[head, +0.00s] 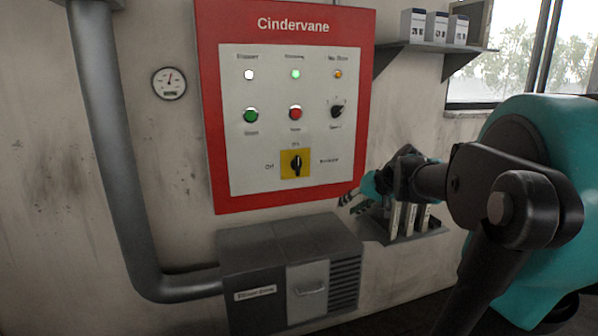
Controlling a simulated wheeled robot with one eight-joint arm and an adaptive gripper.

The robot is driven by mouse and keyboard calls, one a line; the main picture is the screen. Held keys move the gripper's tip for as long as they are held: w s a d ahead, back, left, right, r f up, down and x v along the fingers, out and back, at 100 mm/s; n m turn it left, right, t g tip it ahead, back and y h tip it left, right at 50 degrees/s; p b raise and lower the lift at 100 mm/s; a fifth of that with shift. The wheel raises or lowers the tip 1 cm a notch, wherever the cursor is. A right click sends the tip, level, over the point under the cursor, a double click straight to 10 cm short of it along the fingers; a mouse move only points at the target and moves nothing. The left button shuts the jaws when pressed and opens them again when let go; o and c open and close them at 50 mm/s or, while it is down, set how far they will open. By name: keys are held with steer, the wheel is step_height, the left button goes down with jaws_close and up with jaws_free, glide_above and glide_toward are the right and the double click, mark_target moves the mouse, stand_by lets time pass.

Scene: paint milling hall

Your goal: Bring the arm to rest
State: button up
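My arm, teal and black, reaches in from the right edge of the head view. My gripper (348,203) is small and dark at its far end, pointing left. It shows just right of the lower right corner of the red-framed Cindervane panel (205,120) and in front of the wall. I see nothing held in it, but its fingers are too small and dark to tell whether they are apart. The panel has a green and a red button, a black selector knob, and a larger black rotary switch (295,163) on a yellow plate, its handle about upright. The white and green lamps look lit.
A grey wall rack (425,238) with several pale upright pieces is partly behind my arm. A grey metal box (262,240) with a handle and vents stands below the panel. A thick pipe (112,150) and a gauge (169,83) are left. A shelf (415,50) holds white boxes.

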steer(key=s+d+f+g+h, duration=0.2)
steer(key=s+f+h, duration=0.3)
steer(key=s+f, duration=1.5)
step_height(320, 180, down, 3)
steer(key=shift+s+d+r+n+g+h, duration=0.1)
steer(key=shift+s+d+n+g+h, duration=0.25)
steer(key=shift+d, duration=0.3)
steer(key=shift+w, duration=0.1)
stand_by(1.3)
